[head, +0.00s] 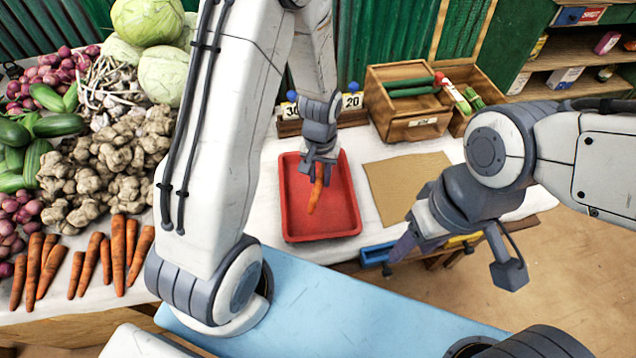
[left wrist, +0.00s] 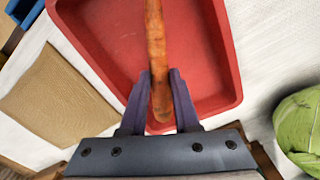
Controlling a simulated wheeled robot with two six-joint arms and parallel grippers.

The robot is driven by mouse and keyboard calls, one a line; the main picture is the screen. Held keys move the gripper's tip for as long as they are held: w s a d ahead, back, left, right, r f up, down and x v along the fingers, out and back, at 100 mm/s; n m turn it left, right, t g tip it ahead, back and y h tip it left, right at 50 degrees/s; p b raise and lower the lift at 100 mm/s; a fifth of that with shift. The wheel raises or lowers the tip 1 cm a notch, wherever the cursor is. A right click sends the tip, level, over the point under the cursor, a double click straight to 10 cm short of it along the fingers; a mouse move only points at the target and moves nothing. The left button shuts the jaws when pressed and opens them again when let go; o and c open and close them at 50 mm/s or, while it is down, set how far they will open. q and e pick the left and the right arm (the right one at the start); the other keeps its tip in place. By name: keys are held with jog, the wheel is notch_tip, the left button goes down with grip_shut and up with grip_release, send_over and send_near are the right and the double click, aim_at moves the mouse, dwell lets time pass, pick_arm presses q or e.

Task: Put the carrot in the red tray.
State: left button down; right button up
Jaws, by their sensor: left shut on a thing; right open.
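An orange carrot (head: 315,194) hangs in my left gripper (head: 318,168), over the red tray (head: 341,213). In the left wrist view the carrot (left wrist: 155,45) sits between the two fingers of my left gripper (left wrist: 160,90), which are shut on it. The red tray (left wrist: 204,60) lies behind it in that view and holds nothing else that I can see. I cannot tell whether the carrot's tip touches the tray floor. My right gripper (head: 398,254) is open and apart from the tray, low at the right; its fingers are partly hidden.
Several carrots (head: 118,252) lie at the left of the stall near ginger (head: 105,165), onions and cabbages (head: 148,20). A brown mat (head: 410,185) lies right of the tray. A wooden crate (head: 408,118) and a number sign (head: 352,102) stand behind it.

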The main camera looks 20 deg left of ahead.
aim_at(318, 186)
pick_arm(q)
jog(key=shift+w+a+f, duration=0.15)
jog(key=shift+a+f, duration=0.1)
jog(key=shift+f, duration=2)
jog(key=shift+f, duration=0.1)
jog(key=c, duration=0.6)
grip_release()
jog(key=shift+c, duration=0.2)
